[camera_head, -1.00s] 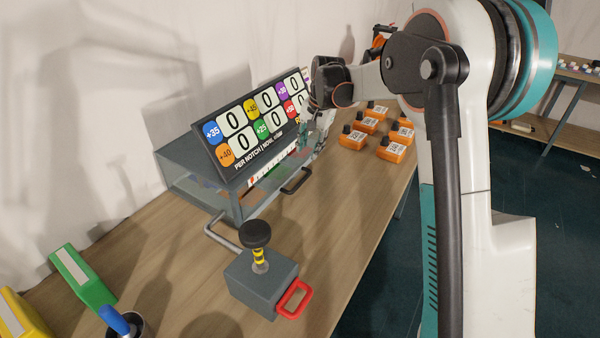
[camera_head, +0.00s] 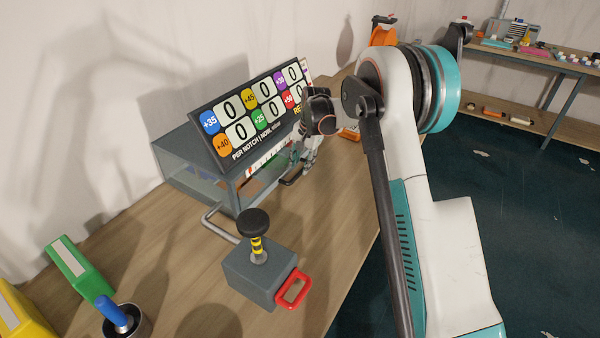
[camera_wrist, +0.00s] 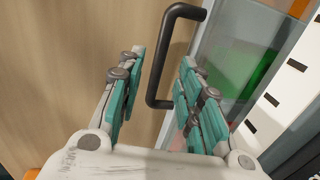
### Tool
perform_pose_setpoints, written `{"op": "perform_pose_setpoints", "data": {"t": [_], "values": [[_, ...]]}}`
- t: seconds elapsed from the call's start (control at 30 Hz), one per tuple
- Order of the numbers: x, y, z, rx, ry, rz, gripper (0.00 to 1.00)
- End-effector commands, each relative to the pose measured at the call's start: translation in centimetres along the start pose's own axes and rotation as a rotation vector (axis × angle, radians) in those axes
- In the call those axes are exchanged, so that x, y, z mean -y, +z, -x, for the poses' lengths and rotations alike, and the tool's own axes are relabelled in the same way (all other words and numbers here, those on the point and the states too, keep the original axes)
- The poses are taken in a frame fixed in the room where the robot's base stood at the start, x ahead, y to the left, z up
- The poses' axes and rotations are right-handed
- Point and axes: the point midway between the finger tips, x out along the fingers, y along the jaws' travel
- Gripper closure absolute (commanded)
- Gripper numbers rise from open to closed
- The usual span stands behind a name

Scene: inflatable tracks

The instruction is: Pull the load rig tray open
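The load rig (camera_head: 185,158) is a grey box with a scoreboard (camera_head: 250,115) of zeros on its top, at the table's back left. The tray's black bar handle (camera_head: 291,179) sticks out at its front and is partly hidden by my gripper (camera_head: 306,156). In the wrist view, the handle (camera_wrist: 160,66) passes between the teal finger pads of my gripper (camera_wrist: 158,78). The fingers stand apart on either side of it, with a visible gap, so my gripper is open. The tray front looks flush with the rig, but my gripper hides part of it.
A grey block with a black knob (camera_head: 253,222) and red handle (camera_head: 293,288) stands in front, joined to a bent grey pipe (camera_head: 215,222). Green (camera_head: 80,270) and yellow (camera_head: 22,312) blocks lie at the left.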

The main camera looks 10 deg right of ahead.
Motion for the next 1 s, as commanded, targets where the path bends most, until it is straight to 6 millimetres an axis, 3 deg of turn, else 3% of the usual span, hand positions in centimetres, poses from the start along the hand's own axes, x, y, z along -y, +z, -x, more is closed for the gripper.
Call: {"op": "perform_pose_setpoints", "data": {"t": [0.1, 0.23, 0.6, 0.63, 0.77, 1.0], "values": [[0.0, 0.0, -1.9, 0.0, 0.0, 0.0, 0.67], [0.0, 0.0, -3.0, 0.0, 0.0, 0.0, 0.67], [0.0, 0.0, -3.5, 0.0, 0.0, 0.0, 0.67], [0.0, 0.0, -3.5, 0.0, 0.0, 0.0, 0.69], [0.0, 0.0, -3.5, 0.0, 0.0, 0.0, 0.99], [-0.1, 0.0, -3.5, 0.0, 0.0, 0.0, 1.0]]}}
